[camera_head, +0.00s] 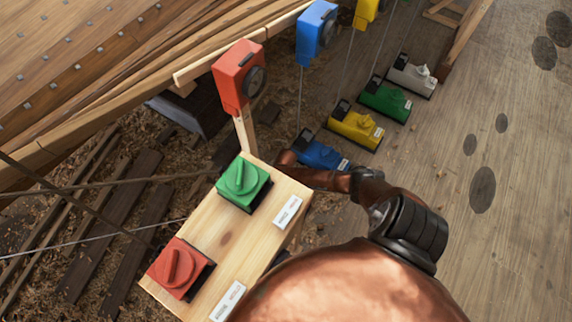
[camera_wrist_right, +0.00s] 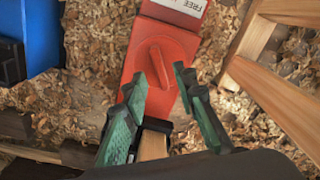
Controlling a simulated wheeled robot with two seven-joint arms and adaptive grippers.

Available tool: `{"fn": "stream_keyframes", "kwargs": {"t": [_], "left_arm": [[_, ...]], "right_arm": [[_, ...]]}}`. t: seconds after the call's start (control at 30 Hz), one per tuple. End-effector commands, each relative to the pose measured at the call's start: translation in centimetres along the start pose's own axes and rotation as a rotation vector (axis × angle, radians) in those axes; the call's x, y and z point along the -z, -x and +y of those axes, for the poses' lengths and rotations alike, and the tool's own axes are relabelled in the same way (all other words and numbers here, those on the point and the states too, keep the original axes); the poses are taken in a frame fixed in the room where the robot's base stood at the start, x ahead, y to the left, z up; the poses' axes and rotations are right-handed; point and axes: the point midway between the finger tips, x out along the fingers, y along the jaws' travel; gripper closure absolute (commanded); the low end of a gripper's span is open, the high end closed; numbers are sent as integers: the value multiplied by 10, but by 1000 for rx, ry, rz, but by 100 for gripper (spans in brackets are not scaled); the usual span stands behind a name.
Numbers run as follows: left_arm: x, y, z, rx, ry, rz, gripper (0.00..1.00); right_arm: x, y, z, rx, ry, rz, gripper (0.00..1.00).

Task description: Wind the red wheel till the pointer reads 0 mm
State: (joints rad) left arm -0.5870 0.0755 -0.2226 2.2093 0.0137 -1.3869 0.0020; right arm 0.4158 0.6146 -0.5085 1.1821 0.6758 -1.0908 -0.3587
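In the right wrist view a red unit (camera_wrist_right: 178,35) with a raised red knob (camera_wrist_right: 160,65) lies on wood chips, with part of a label reading "FREE". My right gripper (camera_wrist_right: 163,82) has its green fingers apart, one set on each side of the knob's lower end; I cannot tell whether they touch it. In the head view a red box (camera_head: 231,75) with a dark round face stands on a wooden post. A red knob block (camera_head: 178,268) sits on the wooden bench. I cannot make out a pointer or scale. The right gripper is hidden in the head view; my left gripper is out of view.
A green knob block (camera_head: 243,184) shares the bench (camera_head: 233,246). Blue (camera_head: 316,30) and yellow boxes stand behind the red one. Blue (camera_head: 319,155), yellow (camera_head: 355,128), green (camera_head: 386,100) and white (camera_head: 412,76) units line the ground.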

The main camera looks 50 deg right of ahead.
Motion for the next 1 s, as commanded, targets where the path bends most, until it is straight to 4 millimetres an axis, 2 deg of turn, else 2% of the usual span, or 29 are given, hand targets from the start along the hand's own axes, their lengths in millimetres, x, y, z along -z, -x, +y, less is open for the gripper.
{"fn": "stream_keyframes", "kwargs": {"t": [0.2, 0.43, 0.6, 1.0], "left_arm": [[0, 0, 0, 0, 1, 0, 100], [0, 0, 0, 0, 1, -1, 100], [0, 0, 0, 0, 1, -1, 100], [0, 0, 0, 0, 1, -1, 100]], "right_arm": [[0, 44, 1, -2, 1, 2, 74], [0, 78, 1, -2, 0, 0, 74], [-1, 87, 0, 0, 0, -2, 74], [0, 88, 0, 0, 0, -1, 74]]}}
